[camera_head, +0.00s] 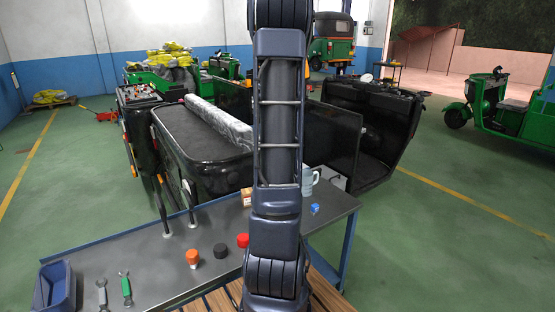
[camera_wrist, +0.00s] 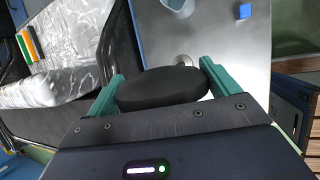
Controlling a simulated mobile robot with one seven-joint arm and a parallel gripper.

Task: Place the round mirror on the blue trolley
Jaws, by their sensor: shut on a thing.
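The blue trolley (camera_head: 150,262) has a grey top and blue frame and stands in front of me in the head view. Part of its grey top (camera_wrist: 215,38) also shows in the wrist view. My gripper (camera_wrist: 162,72) has teal fingers and is shut on a black rounded thing (camera_wrist: 160,90), which looks like the back of the round mirror. A small metal piece shows just beyond its far edge. The mirror's reflecting face is hidden. It appears over or beside the trolley's top; I cannot tell its height. In the head view, my arm hides the gripper and mirror.
A black rickshaw body (camera_head: 215,165) stands close behind.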

